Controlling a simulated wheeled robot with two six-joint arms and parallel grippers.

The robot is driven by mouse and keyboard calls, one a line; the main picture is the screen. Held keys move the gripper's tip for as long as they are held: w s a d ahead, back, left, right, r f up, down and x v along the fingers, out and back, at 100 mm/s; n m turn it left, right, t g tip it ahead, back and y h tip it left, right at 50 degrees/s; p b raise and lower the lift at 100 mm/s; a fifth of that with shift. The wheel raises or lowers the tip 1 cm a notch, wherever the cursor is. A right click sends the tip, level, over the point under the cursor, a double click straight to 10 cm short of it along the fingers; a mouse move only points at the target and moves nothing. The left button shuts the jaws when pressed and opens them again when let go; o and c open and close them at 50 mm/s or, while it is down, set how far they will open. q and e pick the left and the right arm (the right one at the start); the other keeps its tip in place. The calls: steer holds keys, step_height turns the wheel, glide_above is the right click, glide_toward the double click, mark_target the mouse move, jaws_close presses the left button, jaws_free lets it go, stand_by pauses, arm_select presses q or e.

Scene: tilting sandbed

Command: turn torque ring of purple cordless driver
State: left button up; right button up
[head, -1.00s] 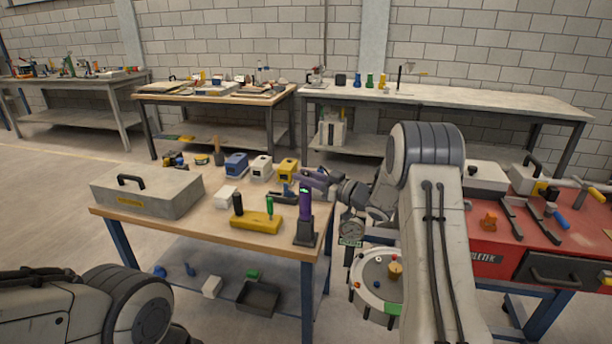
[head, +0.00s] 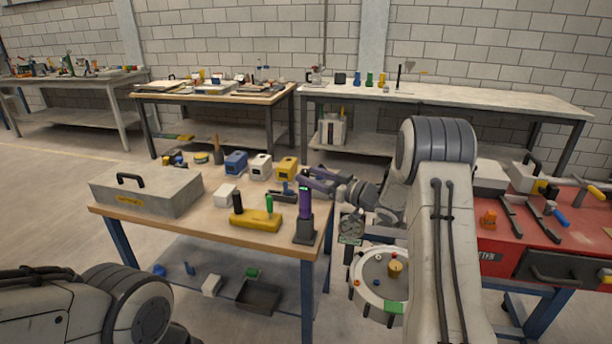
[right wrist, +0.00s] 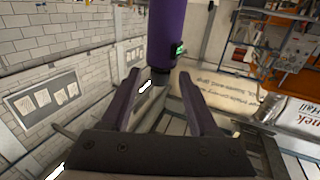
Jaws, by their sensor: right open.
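The purple cordless driver (head: 305,203) stands upright in a dark stand (head: 304,234) at the right front corner of the wooden table. In the right wrist view its purple body (right wrist: 166,35) comes down from the top edge, with a small lit green display (right wrist: 179,49) and a dark collar (right wrist: 160,75) at its end. I cannot tell the torque ring apart clearly. My right gripper (head: 309,180), with purple fingers, is at the driver's upper end. In the right wrist view the gripper (right wrist: 158,76) is open, its fingers on either side of the dark collar, with gaps visible. My left gripper is out of view.
On the same table are a yellow block (head: 256,222), a grey case (head: 147,188) and blue, white and yellow boxes (head: 236,162). A round white tray (head: 379,292) is right of the table. A red workbench (head: 500,235) stands farther right.

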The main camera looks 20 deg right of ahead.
steer(key=b+v, duration=0.1)
steer(key=v, duration=0.7)
steer(key=s+a+f+m+g+h, duration=0.2)
steer(key=s+a+f+g+h, duration=0.15)
steer(key=s, duration=0.45)
steer(key=s+a+f+m+g+h, duration=0.25)
steer(key=s+a+f+g, duration=0.2)
steer(key=s, duration=0.35)
steer(key=s+a+f+m+g+h, duration=0.2)
steer(key=s+a+f+g+h, duration=0.25)
steer(key=s, duration=0.35)
steer(key=s+a+r+n+g+y+p, duration=0.1)
steer(key=s+a+r+n+p, duration=0.4)
steer(key=s+a+r, duration=0.6)
steer(key=s+a+n+g, duration=0.1)
steer(key=s+a+n, duration=0.1)
steer(key=shift+s+a+r+y, duration=0.25)
steer(key=shift+a+y, duration=0.05)
steer(key=shift+y, duration=0.05)
